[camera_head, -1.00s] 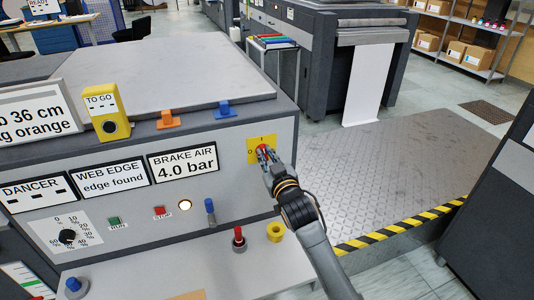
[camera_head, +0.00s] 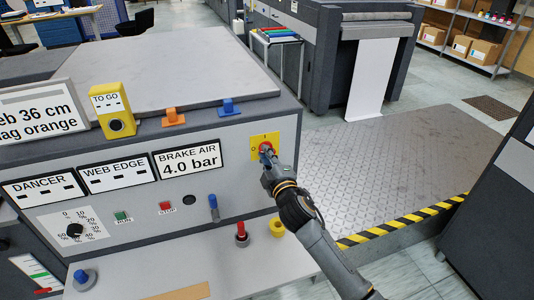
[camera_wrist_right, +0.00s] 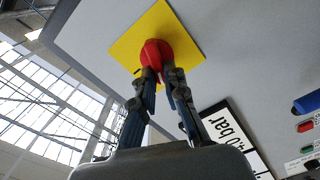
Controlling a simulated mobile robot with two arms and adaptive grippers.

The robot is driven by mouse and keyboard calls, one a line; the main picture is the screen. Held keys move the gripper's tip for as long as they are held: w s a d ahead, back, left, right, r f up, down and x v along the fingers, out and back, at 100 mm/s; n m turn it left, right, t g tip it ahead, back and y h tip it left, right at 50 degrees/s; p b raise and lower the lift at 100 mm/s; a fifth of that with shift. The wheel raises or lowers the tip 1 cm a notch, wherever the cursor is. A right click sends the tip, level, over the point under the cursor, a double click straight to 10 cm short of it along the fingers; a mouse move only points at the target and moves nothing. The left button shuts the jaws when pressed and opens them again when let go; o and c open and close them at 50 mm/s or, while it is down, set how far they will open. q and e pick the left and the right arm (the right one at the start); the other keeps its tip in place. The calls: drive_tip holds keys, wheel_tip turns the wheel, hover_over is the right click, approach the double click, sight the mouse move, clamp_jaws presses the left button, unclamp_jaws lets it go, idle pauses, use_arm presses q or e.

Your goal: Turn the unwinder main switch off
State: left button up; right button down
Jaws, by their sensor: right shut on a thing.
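The main switch is a red knob (camera_wrist_right: 156,52) on a square yellow plate (camera_head: 256,147), at the right end of the unwinder's grey front panel (camera_head: 235,170). The plate carries "0" and "I" marks in the head view. My right gripper (camera_head: 266,158) is shut on the red knob. In the right wrist view its two fingers (camera_wrist_right: 162,84) hold the knob from both sides. The fingers and wrist hide part of the knob, so its exact pointing direction is hard to read. The round lamp (camera_head: 189,200) on the panel is dark. My left gripper is not in view.
A blue-handled lever (camera_head: 213,208) and the stop button (camera_head: 166,207) are left of the switch. Below, a red-topped peg (camera_head: 241,233) and a yellow ring (camera_head: 277,228) stand on the ledge. A raised metal plate floor (camera_head: 400,160) lies to the right.

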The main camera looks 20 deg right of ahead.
drive_tip(key=shift+f+n, duration=0.15)
drive_tip(key=shift+n, duration=1)
drive_tip(key=shift+f+n, duration=0.1)
drive_tip(key=shift+n, duration=1.05)
drive_tip(key=c, duration=1.4)
unclamp_jaws()
drive_tip(key=s, duration=1.2)
drive_tip(key=shift+d, duration=0.15)
